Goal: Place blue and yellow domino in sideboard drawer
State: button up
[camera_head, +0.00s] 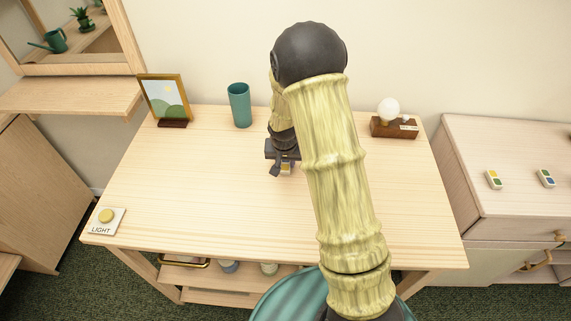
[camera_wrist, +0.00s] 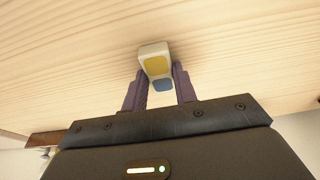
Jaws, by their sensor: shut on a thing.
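My gripper (camera_head: 284,170) is over the middle of the wooden table, its fingers pointing down. In the wrist view its two fingers (camera_wrist: 160,92) are shut on a white domino (camera_wrist: 154,49) with a yellow square and a blue square. The domino also shows small between the fingers in the head view (camera_head: 286,168). I cannot tell whether it touches the tabletop. The pale wooden sideboard (camera_head: 520,145) stands to the right of the table. Its front with brass handles (camera_head: 540,262) shows only partly at the lower right, and the inside of a drawer is not clearly visible.
Two other dominoes lie on the sideboard: a yellow-green one (camera_head: 493,179) and a green-blue one (camera_head: 546,178). The table (camera_head: 200,190) also holds a framed picture (camera_head: 165,98), a teal cup (camera_head: 239,105), a globe lamp (camera_head: 389,110) and a LIGHT button (camera_head: 106,219). The table's front is clear.

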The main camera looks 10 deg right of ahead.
aim_at(285, 164)
notch_tip(285, 164, up, 10)
dwell(0.6)
dwell(0.4)
